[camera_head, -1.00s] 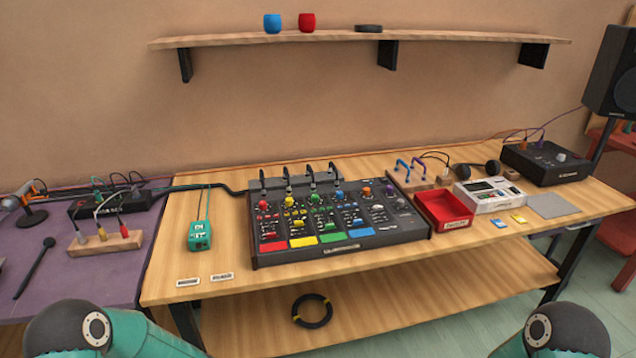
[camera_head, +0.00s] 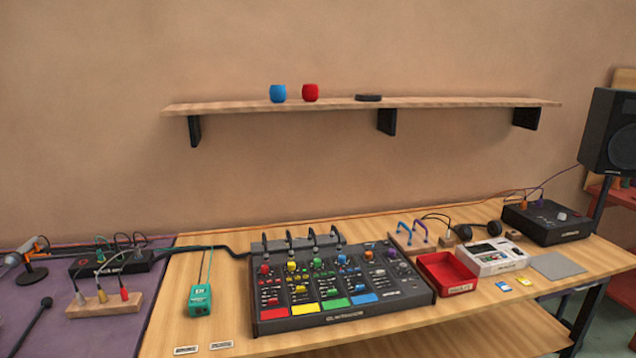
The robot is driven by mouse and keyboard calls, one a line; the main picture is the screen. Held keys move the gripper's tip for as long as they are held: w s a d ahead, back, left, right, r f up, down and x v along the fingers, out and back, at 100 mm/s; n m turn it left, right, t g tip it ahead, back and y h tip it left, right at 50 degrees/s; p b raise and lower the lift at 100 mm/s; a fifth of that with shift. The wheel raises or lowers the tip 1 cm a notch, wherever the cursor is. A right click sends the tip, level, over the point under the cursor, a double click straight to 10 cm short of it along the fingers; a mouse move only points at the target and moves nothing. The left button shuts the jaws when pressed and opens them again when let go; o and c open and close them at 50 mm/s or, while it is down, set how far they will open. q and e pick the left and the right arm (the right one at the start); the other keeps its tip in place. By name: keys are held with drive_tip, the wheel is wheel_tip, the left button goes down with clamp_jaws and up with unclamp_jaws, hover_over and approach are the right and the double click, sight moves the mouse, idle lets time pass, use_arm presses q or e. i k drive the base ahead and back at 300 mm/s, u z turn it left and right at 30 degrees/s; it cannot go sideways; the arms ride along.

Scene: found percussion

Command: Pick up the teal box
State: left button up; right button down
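The teal box (camera_head: 200,299) sits on the left part of the wooden table (camera_head: 215,265), with a thin teal cable running back from it. It stands apart from the black mixer (camera_head: 345,318) on its right. Neither of my grippers shows in the head view, so I cannot see whether they are open or shut. Nothing covers the teal box.
Two small label cards (camera_head: 186,350) lie in front of the teal box. A purple table (camera_head: 88,323) on the left holds a wooden jack block (camera_head: 107,302) and cables. A red tray (camera_head: 446,274) is right of the mixer. A shelf (camera_head: 340,104) spans the wall.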

sight(200, 295)
drive_tip(key=k, duration=1)
drive_tip(key=u, duration=0.8)
drive_tip(key=i, duration=2.1)
drive_tip(key=z, duration=0.35)
